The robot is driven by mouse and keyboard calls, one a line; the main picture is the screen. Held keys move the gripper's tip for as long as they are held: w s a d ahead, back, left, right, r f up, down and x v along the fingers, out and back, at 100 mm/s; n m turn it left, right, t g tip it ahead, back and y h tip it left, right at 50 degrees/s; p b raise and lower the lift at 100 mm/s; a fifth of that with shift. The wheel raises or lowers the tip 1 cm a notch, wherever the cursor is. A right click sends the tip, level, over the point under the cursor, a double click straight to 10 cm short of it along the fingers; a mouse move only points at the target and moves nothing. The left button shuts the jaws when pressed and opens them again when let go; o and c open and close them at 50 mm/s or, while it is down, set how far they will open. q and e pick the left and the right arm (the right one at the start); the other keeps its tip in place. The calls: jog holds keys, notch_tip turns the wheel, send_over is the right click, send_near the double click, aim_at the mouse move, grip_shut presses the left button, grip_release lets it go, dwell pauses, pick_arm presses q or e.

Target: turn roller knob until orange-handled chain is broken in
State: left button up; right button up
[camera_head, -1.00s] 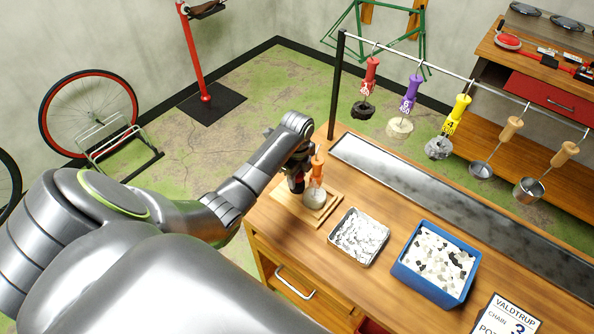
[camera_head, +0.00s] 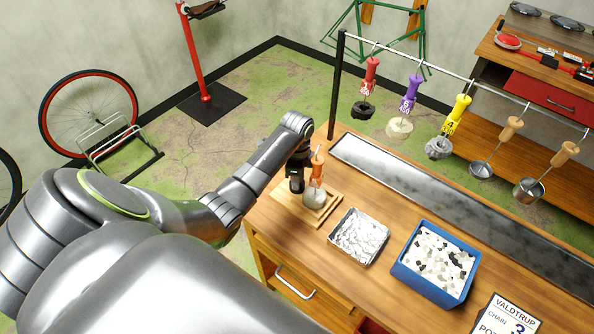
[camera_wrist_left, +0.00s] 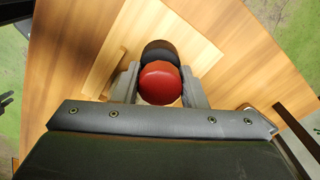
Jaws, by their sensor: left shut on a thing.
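The orange handle (camera_head: 317,165) stands upright over a grey chain bundle (camera_head: 314,196) on a small wooden board (camera_head: 330,207) at the bench's far left corner. My left gripper (camera_head: 296,182) is beside the handle, on its left. In the left wrist view, my left gripper (camera_wrist_left: 160,88) is shut on a round red knob (camera_wrist_left: 160,84), with a finger on each side. A dark round part (camera_wrist_left: 160,52) shows just beyond the knob. The roller itself is mostly hidden by my gripper and the chain. My right gripper is out of view.
A foil-lined tray (camera_head: 358,236) and a blue bin of pale pieces (camera_head: 434,262) stand right of the board. Red, purple and yellow-handled chains (camera_head: 410,95) and two wooden-handled ladles (camera_head: 510,130) hang from a rail. A numbered card (camera_head: 507,315) lies at the front right.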

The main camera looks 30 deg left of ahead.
pick_arm(q)
jog(key=m, duration=0.6)
jog(key=shift+m, duration=0.3)
jog(key=m, duration=0.7)
jog(key=n, duration=0.3)
jog(key=shift+n, duration=0.3)
jog(key=n, duration=0.8)
jog(key=shift+n, duration=0.3)
jog(key=n, duration=0.4)
jog(key=o, duration=1.1)
